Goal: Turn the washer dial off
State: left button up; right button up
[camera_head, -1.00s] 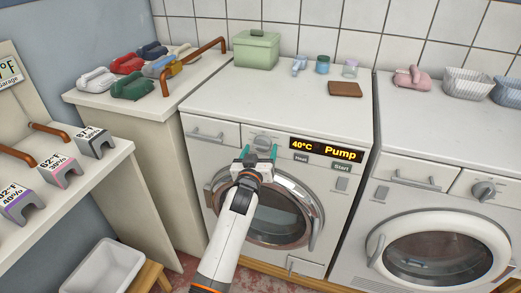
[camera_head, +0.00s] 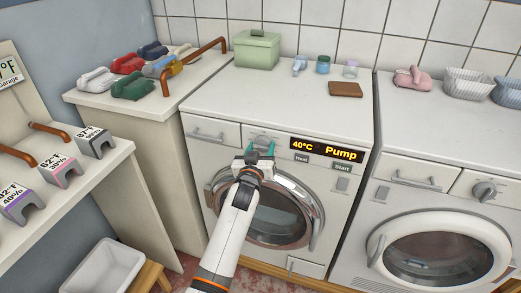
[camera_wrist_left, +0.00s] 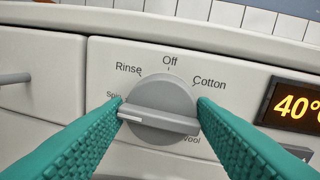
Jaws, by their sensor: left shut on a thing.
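The washer (camera_head: 345,200) is white, with a round glass door and a display reading "40°C Pump". Its grey dial (camera_wrist_left: 160,92) fills the middle of the left wrist view, with "Rinse", "Off" and "Cotton" printed above it. The white mark on the dial's ridge lies at its left end, near the partly covered "Spin" label. "Off" is straight above the dial. My left gripper (camera_head: 261,151) is at the dial, and its teal fingers press on both ends of the ridge. In the head view the gripper partly hides the dial. My right gripper is not in view.
A second washer (camera_head: 440,215) stands to the right. A green box (camera_head: 256,50), small jars and a brown block (camera_head: 345,89) lie on the washer top. A shelf (camera_head: 80,190) with several labelled blocks is at left, above a white tub (camera_head: 103,268).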

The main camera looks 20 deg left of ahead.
pick_arm(q)
jog(key=shift+m, duration=0.3)
jog(key=m, duration=0.3)
jog(key=shift+f+m, duration=0.1)
jog(key=shift+m, duration=0.3)
jog(key=m+b, duration=0.1)
jog(key=m, duration=0.3)
jog(key=shift+f+m+t+h, duration=0.1)
jog(key=shift+m+t+h, duration=0.2)
jog(key=shift+m+t, duration=0.1)
jog(key=m, duration=0.5)
jog(key=shift+f+m+h, duration=0.1)
jog(key=shift+m+h, duration=0.2)
jog(key=shift+m, duration=0.1)
jog(key=shift+f+m+h, duration=0.1)
jog(key=shift+m+h, duration=0.2)
jog(key=shift+m, duration=1.5)
jog(key=o, duration=0.7)
jog(key=shift+o, duration=1.2)
